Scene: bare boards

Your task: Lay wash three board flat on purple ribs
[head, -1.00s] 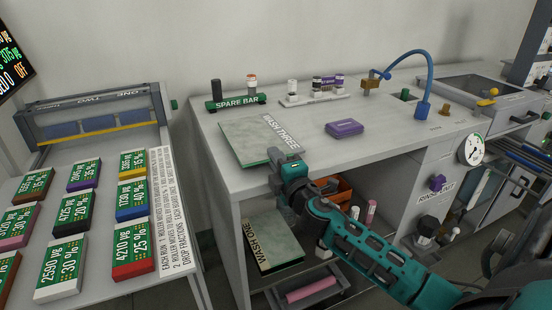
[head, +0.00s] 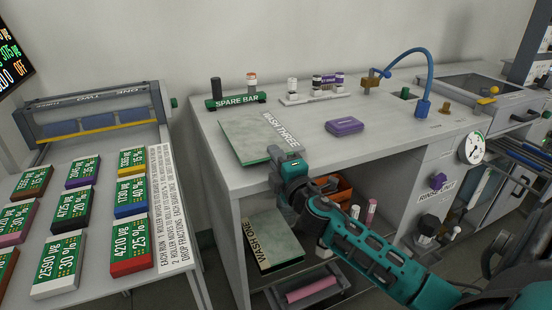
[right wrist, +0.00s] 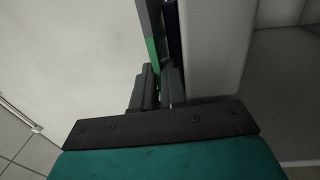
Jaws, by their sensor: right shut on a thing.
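The wash three board (head: 242,143), pale green with a white lettered strip along its right side, lies on the grey bench top, its near end at the front edge. My right gripper (head: 276,181) is at that near end, shut on the board. In the right wrist view the fingers (right wrist: 159,78) close around a thin board edge with a green stripe (right wrist: 152,52). I cannot make out purple ribs for certain; a small purple block (head: 344,127) lies on the bench to the right of the board. My left gripper is not in view.
A green spare bar stand (head: 236,102) and a bottle rack (head: 314,97) stand behind. A table (head: 176,262) with several coloured labelled blocks is at left. The bench around the purple block is clear.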

